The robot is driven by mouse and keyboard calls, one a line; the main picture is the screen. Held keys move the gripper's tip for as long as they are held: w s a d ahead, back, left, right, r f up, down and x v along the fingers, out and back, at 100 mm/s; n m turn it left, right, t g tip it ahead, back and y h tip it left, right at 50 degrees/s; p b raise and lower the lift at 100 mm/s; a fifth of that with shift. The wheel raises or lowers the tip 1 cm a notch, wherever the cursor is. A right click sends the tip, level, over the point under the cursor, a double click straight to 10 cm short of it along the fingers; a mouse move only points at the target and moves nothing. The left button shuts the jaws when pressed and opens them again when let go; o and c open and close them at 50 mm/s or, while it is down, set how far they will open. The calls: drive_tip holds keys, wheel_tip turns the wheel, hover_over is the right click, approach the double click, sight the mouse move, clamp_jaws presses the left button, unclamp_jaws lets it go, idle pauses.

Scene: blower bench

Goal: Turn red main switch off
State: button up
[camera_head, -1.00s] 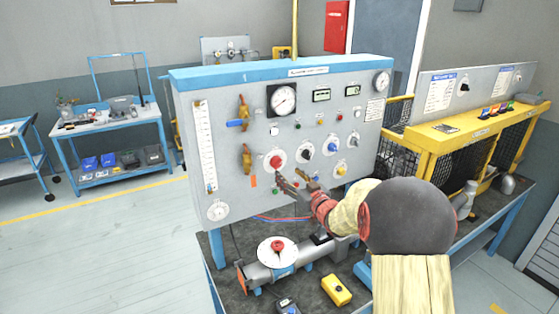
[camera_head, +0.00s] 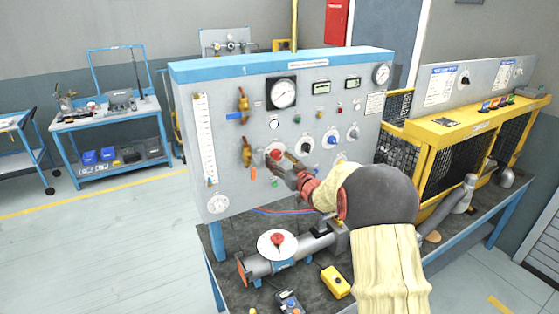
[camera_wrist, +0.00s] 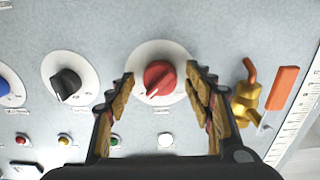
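The red main switch (camera_wrist: 159,79) is a round red knob on a white dial plate on the grey panel. In the wrist view it sits between and just beyond the two fingertips of my gripper (camera_wrist: 161,82), which is open. In the head view the red knob (camera_head: 274,154) is partly covered by my gripper (camera_head: 277,161), whose fingers reach up to the panel front. The knob's pointer faces the lower left in the wrist view. I cannot tell whether the fingers touch the knob.
A black knob (camera_wrist: 66,84) and a brass valve (camera_wrist: 246,98) flank the switch in the wrist view. Small buttons lie along one row. On the bench below stand a grey pipe unit with another red knob (camera_head: 277,239) and a yellow box (camera_head: 336,282).

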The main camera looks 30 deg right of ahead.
drive_tip(key=shift+c, duration=1.2)
drive_tip(key=c, duration=0.8)
drive_tip(key=shift+c, duration=0.2)
drive_tip(key=shift+f+n+b, duration=0.1)
drive_tip(key=shift+n+b, duration=0.2)
drive_tip(key=shift+b, duration=0.3)
drive_tip(key=n+b, duration=0.3)
drive_tip(key=b, duration=0.2)
drive_tip(key=shift+f+n, duration=0.15)
drive_tip(key=shift+n, duration=0.25)
drive_tip(key=n+b, duration=0.4)
drive_tip(key=b, duration=0.1)
drive_tip(key=shift+d, duration=0.1)
drive_tip(key=n+b, duration=0.4)
drive_tip(key=n, duration=0.1)
drive_tip(key=shift+b, duration=0.35)
drive_tip(key=shift+r+n+b, duration=0.15)
drive_tip(key=shift+n+b, duration=0.8)
drive_tip(key=shift+n, duration=0.15)
drive_tip(key=shift+r+n+b, duration=0.1)
drive_tip(key=shift+n+b, duration=0.85)
drive_tip(key=shift+n, duration=0.15)
